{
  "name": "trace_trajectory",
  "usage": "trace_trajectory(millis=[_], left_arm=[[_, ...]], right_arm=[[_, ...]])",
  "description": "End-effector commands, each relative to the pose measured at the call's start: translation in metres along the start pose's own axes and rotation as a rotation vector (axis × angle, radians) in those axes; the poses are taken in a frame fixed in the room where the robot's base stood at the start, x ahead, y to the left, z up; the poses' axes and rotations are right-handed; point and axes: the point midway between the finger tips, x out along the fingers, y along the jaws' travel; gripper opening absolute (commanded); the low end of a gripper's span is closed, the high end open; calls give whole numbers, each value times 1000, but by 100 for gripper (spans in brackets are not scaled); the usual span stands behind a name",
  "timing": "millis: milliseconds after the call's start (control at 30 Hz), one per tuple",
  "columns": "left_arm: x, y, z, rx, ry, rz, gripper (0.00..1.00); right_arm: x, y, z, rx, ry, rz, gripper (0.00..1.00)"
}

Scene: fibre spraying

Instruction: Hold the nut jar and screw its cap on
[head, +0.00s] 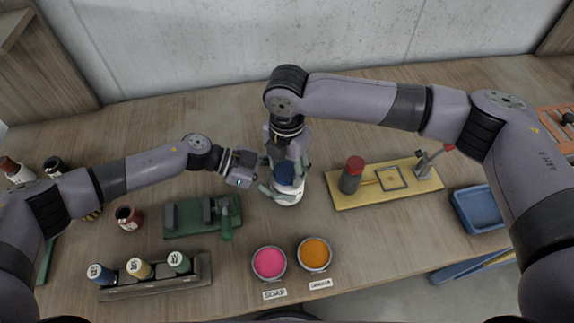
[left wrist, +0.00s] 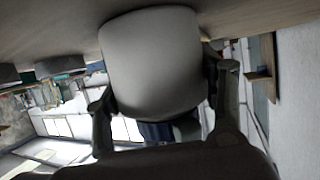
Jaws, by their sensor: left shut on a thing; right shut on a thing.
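The nut jar (head: 287,199) is white and stands upright on the table in the middle of the head view. Its dark blue cap (head: 285,174) sits at the top of the jar; I cannot tell how tightly. My left gripper (head: 264,181) comes in from the left and is shut on the jar's side. The left wrist view shows the pale jar (left wrist: 152,62) between the two dark fingers of this gripper (left wrist: 158,110). My right gripper (head: 287,163) points down from above and is shut on the cap. The fingers partly hide the cap and jar.
A green fixture (head: 185,218) and a rack (head: 160,285) of spools lie left. Pink (head: 269,263) and orange (head: 314,254) bowls stand in front. A yellow board (head: 350,200) with a red-topped cylinder (head: 352,174) is close on the right, with a blue tray (head: 480,210) beyond.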

Motion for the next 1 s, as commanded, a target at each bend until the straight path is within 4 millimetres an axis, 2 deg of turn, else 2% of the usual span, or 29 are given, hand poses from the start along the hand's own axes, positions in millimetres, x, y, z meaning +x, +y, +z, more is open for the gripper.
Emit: trace_trajectory(millis=[300,367,600,900,933,1000], left_arm=[[0,0,0,0,0,-1,0],[0,0,0,0,0,-1,0],[0,0,0,0,0,-1,0],[0,0,0,0,0,0,0],[0,0,0,0,0,0,0],[0,0,0,0,0,0,0]], right_arm=[[0,0,0,1,0,1,15],[0,0,0,20,1,1,15],[0,0,0,254,2,1,15],[0,0,0,283,0,0,15],[0,0,0,283,0,0,49],[0,0,0,283,0,0,53]])
